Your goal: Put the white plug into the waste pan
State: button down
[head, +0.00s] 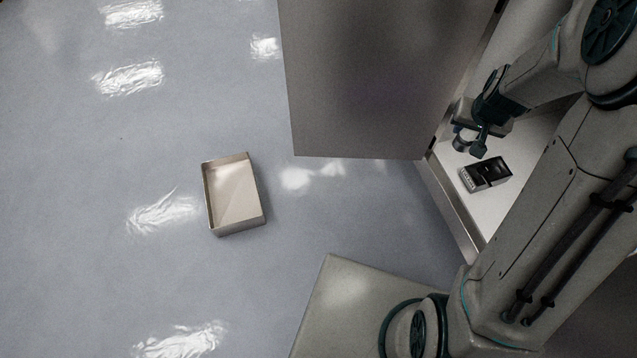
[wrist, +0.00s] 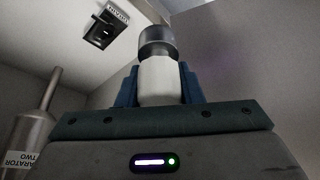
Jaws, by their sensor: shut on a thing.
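The white plug (wrist: 160,80) has a white body and a grey metallic rounded end. My gripper (wrist: 157,88) is shut on its white body, with one dark blue finger on each side. In the head view my gripper (head: 471,141) is at the right, over a pale surface beside the grey panel's edge. Only a grey round part of the plug (head: 462,143) seems to show there. The waste pan (head: 250,228), an open beige rectangular tray, lies on the floor left of centre, well apart from my gripper. It looks empty.
A large grey panel (head: 375,80) stands between my gripper and the upper floor. A black device (head: 487,174) sits on the pale surface near my gripper. A grey vessel (wrist: 35,120) with a label shows in the wrist view. The floor around the pan is clear.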

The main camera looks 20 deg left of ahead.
aim_at(233, 194)
jog(key=u, duration=0.45)
jog(key=k, duration=1.05)
jog(key=u, duration=0.95)
jog(key=i, duration=0.9)
jog(key=u, duration=0.85)
jog(key=i, duration=1)
jog(key=u, duration=0.05)
